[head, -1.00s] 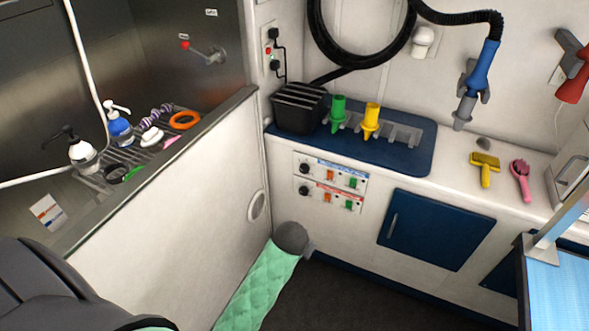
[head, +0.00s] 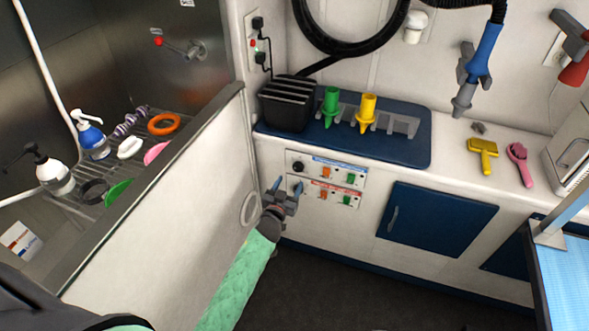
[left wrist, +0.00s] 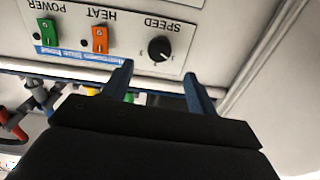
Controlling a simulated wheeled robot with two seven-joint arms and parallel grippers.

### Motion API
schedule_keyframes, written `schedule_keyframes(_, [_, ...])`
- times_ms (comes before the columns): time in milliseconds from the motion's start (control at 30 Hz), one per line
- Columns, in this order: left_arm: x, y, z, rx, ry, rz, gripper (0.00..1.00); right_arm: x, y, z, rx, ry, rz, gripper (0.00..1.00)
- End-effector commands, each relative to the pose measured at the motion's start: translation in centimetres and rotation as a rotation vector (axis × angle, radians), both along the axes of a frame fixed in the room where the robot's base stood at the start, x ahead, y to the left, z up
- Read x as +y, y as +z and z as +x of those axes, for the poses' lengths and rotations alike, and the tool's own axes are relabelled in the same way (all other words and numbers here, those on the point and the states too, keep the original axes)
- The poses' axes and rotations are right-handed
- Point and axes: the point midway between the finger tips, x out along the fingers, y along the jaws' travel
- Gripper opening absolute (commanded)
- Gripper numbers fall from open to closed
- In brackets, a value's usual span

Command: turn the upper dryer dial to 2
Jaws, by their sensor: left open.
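The upper dryer dial (head: 298,166) is a black knob at the left end of the upper control panel (head: 325,172), which has a blue label strip. In the left wrist view the dial (left wrist: 159,49) appears upside down under the word SPEED; I cannot read its setting. My left gripper (head: 287,184) is open and empty, with blue fingers, just below and in front of the dial. In the left wrist view its fingertips (left wrist: 158,70) point toward the panel, with the dial ahead between them, apart from them. The gripper mostly hides the lower dial. My right gripper is out of view.
Orange (head: 326,173) and green (head: 350,179) switches sit right of the dial, with a second red-labelled row below. The tub wall (head: 190,190) stands close left of my arm. A blue mat (head: 405,155) with green and yellow nozzles lies above on the counter.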

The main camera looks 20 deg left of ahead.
Motion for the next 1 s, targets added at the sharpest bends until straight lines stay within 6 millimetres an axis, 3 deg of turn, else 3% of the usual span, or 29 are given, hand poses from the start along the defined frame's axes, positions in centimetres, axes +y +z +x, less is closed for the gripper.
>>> schedule_keyframes(233, [-0.2, 0.3, 0.9, -0.009, -0.008, -0.048, 0.58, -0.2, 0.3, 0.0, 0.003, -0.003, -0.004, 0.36])
schedule_keyframes(700, [-0.4, 0.3, 6.8, -0.008, -0.007, -0.047, 0.58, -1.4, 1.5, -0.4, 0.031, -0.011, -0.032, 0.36])
schedule_keyframes(1000, [-0.4, 0.2, 7.8, -0.007, -0.007, -0.047, 0.58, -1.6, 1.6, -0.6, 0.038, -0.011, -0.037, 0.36])
